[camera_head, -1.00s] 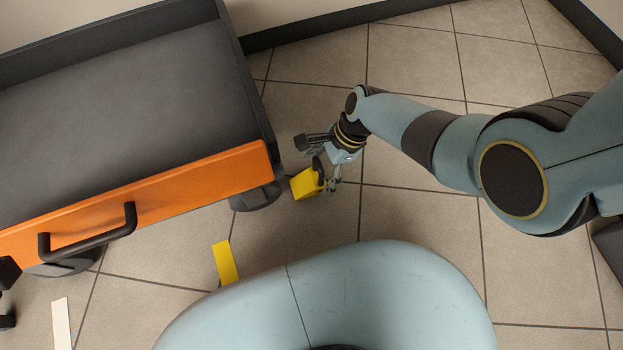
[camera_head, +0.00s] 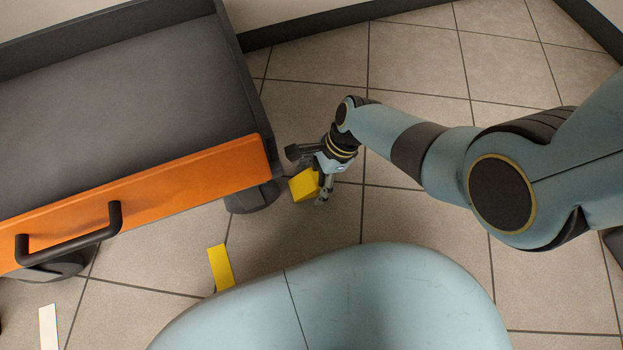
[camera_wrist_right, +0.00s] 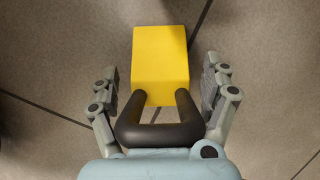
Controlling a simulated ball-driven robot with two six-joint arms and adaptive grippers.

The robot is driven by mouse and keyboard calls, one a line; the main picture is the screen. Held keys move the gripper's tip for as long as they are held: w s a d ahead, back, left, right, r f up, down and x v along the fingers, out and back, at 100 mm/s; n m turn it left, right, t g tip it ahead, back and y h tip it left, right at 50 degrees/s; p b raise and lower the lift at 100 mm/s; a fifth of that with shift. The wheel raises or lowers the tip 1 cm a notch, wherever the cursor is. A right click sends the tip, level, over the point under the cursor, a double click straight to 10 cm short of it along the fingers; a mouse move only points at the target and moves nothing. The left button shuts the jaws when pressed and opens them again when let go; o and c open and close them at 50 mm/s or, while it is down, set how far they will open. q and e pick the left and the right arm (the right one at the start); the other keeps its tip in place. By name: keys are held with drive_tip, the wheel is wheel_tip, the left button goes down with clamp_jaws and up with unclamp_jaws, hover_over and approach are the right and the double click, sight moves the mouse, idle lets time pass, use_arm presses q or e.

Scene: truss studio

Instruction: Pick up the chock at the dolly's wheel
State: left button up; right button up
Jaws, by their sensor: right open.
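The yellow chock (camera_head: 303,186) is on the floor beside the dark wheel (camera_head: 252,197) at the near right corner of the dolly (camera_head: 120,100). In the right wrist view the chock (camera_wrist_right: 160,62) shows its yellow block, and its black loop handle (camera_wrist_right: 160,136) points toward my palm. My right gripper (camera_wrist_right: 161,76) is open, with one finger on each side of the chock and handle. Gaps show between the fingers and the chock. In the head view the gripper partly covers the chock. My left gripper is not in view.
The dolly has an orange front panel with a black handle (camera_head: 70,238). A yellow strip (camera_head: 221,267) and a white strip (camera_head: 48,327) lie on the tiled floor. The floor right of the chock is clear up to the dark wall skirting.

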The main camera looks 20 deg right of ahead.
drive_tip(key=shift+c, duration=0.4)
drive_tip(key=c, duration=1.3)
drive_tip(key=shift+r, duration=0.1)
